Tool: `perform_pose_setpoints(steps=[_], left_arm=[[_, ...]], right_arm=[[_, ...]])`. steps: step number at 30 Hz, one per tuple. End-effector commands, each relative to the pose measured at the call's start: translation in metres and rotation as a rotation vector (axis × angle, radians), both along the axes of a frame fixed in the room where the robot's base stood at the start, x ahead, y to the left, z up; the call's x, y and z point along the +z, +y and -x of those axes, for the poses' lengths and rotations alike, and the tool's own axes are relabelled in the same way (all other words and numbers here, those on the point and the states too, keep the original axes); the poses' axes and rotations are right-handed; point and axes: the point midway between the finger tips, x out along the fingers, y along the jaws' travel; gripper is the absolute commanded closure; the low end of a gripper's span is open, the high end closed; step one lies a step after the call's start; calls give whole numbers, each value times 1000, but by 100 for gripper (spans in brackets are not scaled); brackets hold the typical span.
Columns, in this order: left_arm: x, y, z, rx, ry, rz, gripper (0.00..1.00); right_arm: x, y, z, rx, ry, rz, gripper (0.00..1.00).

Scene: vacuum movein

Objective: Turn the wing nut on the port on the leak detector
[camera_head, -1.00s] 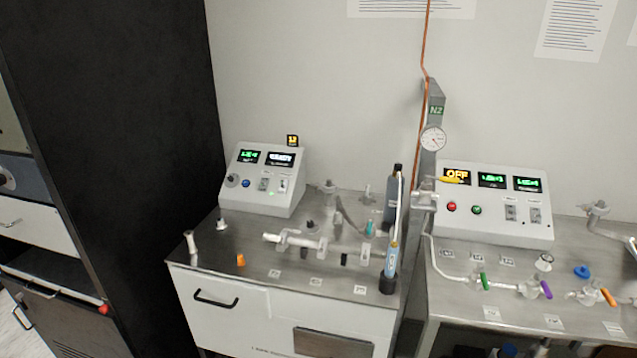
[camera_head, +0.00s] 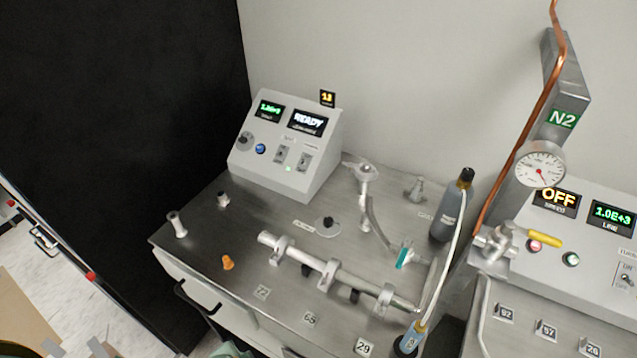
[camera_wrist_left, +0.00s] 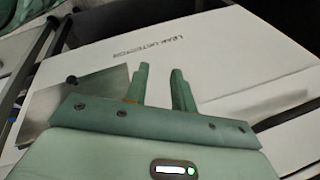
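The leak detector is the cart with a white front and a steel top (camera_head: 205,255). Its control box (camera_head: 285,150) shows "READY". A metal elbow fitting with a clamp (camera_head: 365,172) stands on the top, right of the box, and looks like the port. A wing nut on it is too small to make out. A grey hose runs from it towards a teal-handled valve (camera_head: 402,256). In the left wrist view, my left gripper (camera_wrist_left: 160,72) is open and empty, in front of the cart's white front panel (camera_wrist_left: 225,55) marked "LEAK DETECTOR". My right gripper is not in view.
A clamped tube (camera_head: 355,278) lies across the front of the top. A grey cylinder (camera_head: 452,207) stands at the right, near the N2 post (camera_head: 555,90) and gauge (camera_head: 540,165). An orange piece (camera_head: 228,262) and small fittings stand at the left.

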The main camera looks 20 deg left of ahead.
Motion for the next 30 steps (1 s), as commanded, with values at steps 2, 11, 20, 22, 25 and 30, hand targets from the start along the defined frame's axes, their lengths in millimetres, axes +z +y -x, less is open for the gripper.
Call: perform_pose_setpoints(steps=[2, 11, 20, 22, 25, 30], left_arm=[[43, 4, -16, -15, -42, -39, 75], [170, 23, -44, -41, -157, -172, 75], [244, -35, -142, -637, -356, -429, 75], [254, -52, -164, -804, -397, -520, 75], [268, -75, -196, -1065, -450, -698, 75], [290, -96, -249, -1544, -478, -1152, 75]], right_arm=[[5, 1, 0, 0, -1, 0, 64], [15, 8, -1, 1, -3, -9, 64], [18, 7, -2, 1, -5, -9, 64], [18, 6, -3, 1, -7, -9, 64], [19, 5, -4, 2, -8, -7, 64], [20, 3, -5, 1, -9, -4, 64]])
